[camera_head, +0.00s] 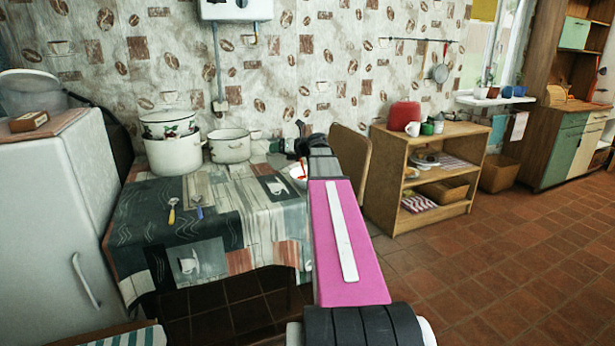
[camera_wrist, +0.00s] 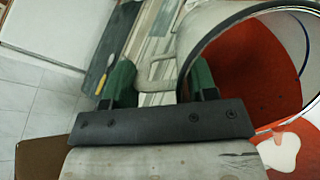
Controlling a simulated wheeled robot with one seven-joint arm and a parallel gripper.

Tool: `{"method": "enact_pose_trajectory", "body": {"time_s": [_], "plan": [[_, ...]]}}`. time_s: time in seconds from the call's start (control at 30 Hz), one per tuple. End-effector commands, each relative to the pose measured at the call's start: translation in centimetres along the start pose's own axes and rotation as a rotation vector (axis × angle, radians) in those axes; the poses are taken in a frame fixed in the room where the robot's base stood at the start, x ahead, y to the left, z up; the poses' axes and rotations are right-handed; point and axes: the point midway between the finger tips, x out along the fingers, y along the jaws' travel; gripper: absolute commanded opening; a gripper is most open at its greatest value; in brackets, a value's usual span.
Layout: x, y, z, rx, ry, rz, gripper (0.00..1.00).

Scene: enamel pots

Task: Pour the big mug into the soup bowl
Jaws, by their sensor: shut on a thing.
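The big mug (camera_wrist: 182,42) fills the right of the wrist view. It is pale with a dark rim, tilted with its mouth towards the camera, and red-orange shows inside it. My gripper (camera_wrist: 160,84) has green fingers on either side of the mug's handle (camera_wrist: 155,72) and is shut on it. The soup bowl (camera_head: 295,172), white with red in it, is at the table's right side in the head view, partly hidden by my arm. Orange with a white patch shows below the mug's rim in the wrist view; I cannot tell whether it is the bowl's contents.
The patterned tablecloth (camera_head: 150,205) holds two white pots (camera_head: 174,157) (camera_head: 230,150) at the back, and a yellow spoon (camera_head: 172,211) and blue-handled utensil (camera_head: 197,208) in front. A chair (camera_head: 351,160) and wooden shelf (camera_head: 430,147) stand right. A fridge (camera_head: 55,215) stands left.

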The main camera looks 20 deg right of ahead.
Motion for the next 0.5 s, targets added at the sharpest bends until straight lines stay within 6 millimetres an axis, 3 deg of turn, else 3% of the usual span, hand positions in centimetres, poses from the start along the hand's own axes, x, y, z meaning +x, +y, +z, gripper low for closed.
{"method": "enact_pose_trajectory", "body": {"time_s": [0.5], "plan": [[-0.15,-0.09,-0.09,0.005,-0.027,0.015,0.00]]}}
